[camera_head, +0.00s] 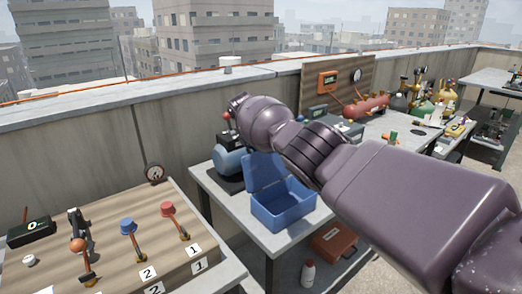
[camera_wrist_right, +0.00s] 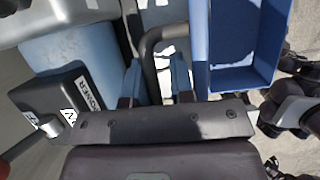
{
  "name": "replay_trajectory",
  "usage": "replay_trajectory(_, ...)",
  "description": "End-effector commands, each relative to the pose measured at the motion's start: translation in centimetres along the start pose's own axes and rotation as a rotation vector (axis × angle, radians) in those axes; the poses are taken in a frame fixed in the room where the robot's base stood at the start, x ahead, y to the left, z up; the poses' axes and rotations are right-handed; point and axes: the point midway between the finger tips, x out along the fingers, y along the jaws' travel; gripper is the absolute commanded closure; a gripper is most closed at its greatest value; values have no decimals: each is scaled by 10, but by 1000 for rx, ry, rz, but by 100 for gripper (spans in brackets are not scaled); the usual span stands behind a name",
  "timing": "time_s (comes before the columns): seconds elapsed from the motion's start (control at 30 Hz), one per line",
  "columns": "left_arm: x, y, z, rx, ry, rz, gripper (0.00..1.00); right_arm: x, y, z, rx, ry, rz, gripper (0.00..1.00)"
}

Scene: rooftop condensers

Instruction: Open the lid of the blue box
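The blue box (camera_head: 284,207) stands on the grey table, with its lid (camera_head: 264,171) raised upright at the back and its inside showing. In the right wrist view the open box (camera_wrist_right: 236,76) is at the upper right, and the lid (camera_wrist_right: 199,45) shows as a narrow upright strip. My right arm crosses the head view above the box and hides its gripper there. In the wrist view my right gripper (camera_wrist_right: 156,84) is open, beside the lid on the compressor side. Its fingers are apart, with a dark curved tube showing between or beyond them. My left gripper is out of view.
A blue compressor (camera_head: 230,162) stands close behind the box; its black power box (camera_wrist_right: 62,106) shows in the wrist view. A red case (camera_head: 333,243) and a white bottle (camera_head: 308,273) are below the table. A wooden panel with levers (camera_head: 105,243) is at left.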

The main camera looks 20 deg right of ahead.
Motion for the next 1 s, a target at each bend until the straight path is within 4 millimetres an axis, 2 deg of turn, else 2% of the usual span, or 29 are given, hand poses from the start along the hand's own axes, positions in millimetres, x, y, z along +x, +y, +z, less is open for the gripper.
replay_trajectory(0.03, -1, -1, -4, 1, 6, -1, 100, -12, 0, 1, 1, -1, 6, 78)
replay_trajectory(0.3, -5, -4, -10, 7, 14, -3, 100, -61, 0, 2, 2, -1, 6, 78)
replay_trajectory(0.5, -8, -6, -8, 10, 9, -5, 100, -88, 0, 1, 1, 0, 3, 78)
replay_trajectory(0.7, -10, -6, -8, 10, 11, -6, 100, -98, 0, 0, 0, 1, -1, 78)
replay_trajectory(1.0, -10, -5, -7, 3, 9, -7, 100, -99, 0, 0, 0, 1, -2, 78)
